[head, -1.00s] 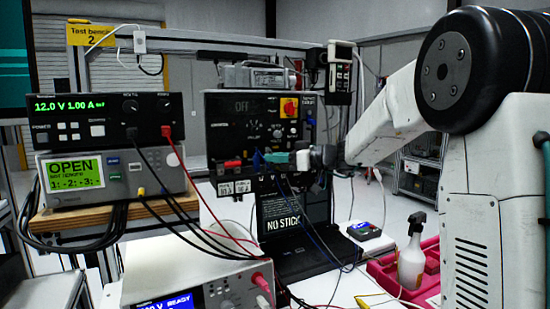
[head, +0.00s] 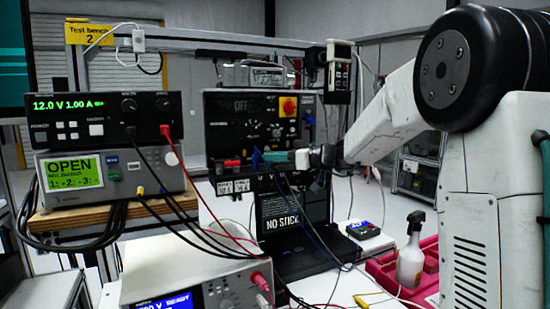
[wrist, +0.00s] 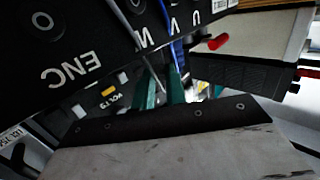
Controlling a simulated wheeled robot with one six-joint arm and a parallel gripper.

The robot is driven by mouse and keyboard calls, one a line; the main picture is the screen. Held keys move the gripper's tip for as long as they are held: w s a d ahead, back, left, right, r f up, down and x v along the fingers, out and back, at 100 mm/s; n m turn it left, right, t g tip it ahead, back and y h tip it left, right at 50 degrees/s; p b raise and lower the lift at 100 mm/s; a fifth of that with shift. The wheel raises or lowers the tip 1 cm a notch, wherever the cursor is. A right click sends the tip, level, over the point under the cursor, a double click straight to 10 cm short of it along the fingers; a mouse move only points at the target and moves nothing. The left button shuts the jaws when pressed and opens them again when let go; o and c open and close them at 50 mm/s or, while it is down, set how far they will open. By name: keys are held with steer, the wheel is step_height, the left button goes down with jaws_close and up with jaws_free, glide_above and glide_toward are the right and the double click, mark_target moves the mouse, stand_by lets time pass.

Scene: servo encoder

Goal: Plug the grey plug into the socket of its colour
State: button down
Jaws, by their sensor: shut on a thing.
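The black drive box (head: 225,118) stands on the bench with a dial and the word OFF. My gripper (head: 270,157), with teal fingers, is at its lower front edge. In the wrist view my gripper (wrist: 160,82) points at the underside of a black panel (wrist: 90,45) lettered ENC, W, V and U. A grey lead (wrist: 127,28) runs down to between the fingers, which are shut on the grey plug. The plug's body is mostly hidden by the fingers. I cannot tell whether its tip is in a socket. A blue lead (wrist: 176,48) passes just beside the right finger.
A red plug (wrist: 218,41) shows right of the fingers. A power supply (head: 110,118) and a meter (head: 120,172) stand on the left with hanging leads. A laptop (head: 290,218) is below my gripper. A spray bottle (head: 411,255) stands in a pink tray (head: 380,272).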

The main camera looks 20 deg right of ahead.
steer(key=shift+f, duration=0.15)
steer(key=c, duration=1.3)
jaws_free()
steer(key=shift+c, duration=0.2)
step_height(320, 180, up, 7)
